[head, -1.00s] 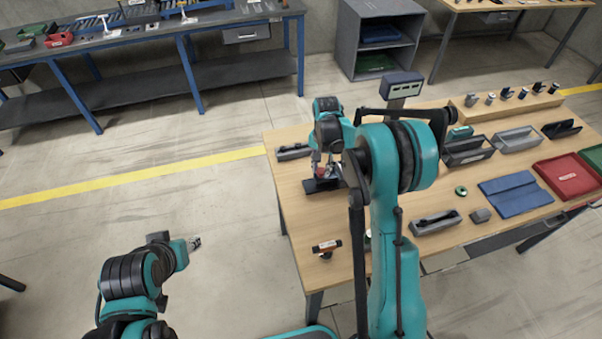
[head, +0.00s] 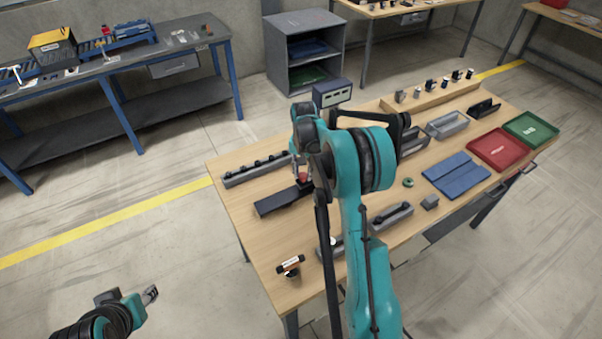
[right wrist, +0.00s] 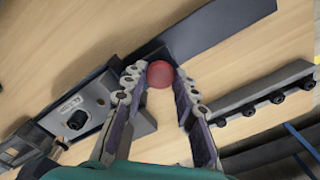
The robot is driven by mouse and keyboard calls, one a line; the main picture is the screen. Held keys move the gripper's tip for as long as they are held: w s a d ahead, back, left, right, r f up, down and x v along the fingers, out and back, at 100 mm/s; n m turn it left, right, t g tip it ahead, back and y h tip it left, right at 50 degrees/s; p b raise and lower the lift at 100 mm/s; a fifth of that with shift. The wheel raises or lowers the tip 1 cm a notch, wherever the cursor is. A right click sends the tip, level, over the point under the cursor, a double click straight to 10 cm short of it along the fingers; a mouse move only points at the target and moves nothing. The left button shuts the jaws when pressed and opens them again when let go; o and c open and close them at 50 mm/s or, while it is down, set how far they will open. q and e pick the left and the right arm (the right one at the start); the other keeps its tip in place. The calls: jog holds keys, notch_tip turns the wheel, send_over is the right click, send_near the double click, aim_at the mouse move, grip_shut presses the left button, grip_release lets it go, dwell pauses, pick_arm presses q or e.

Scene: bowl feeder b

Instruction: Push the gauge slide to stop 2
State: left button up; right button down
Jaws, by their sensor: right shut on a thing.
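The gauge is a long dark track (head: 278,202) on the wooden table, lying beneath my right gripper. It also shows as a flat dark bar (right wrist: 225,28) in the right wrist view. A round red knob (right wrist: 160,74) sits at the bar's near end, between the fingers of my right gripper (right wrist: 158,82). The right gripper is shut on this red knob and points down at the gauge. In the head view the arm partly covers the gauge's right end. Stop marks are not readable. My left gripper (head: 150,294) is over the floor, left of the table, away from the gauge.
A grey rail with black knobs (head: 255,169) lies behind the gauge. A grey fixture (head: 390,217) and a small orange-and-black part (head: 290,265) are nearer the front. A blue mat (head: 455,174), red tray (head: 500,150) and green tray (head: 530,130) are at right.

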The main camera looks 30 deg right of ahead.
jog(key=c, duration=1.2)
grip_release()
notch_tip(320, 180, up, 12)
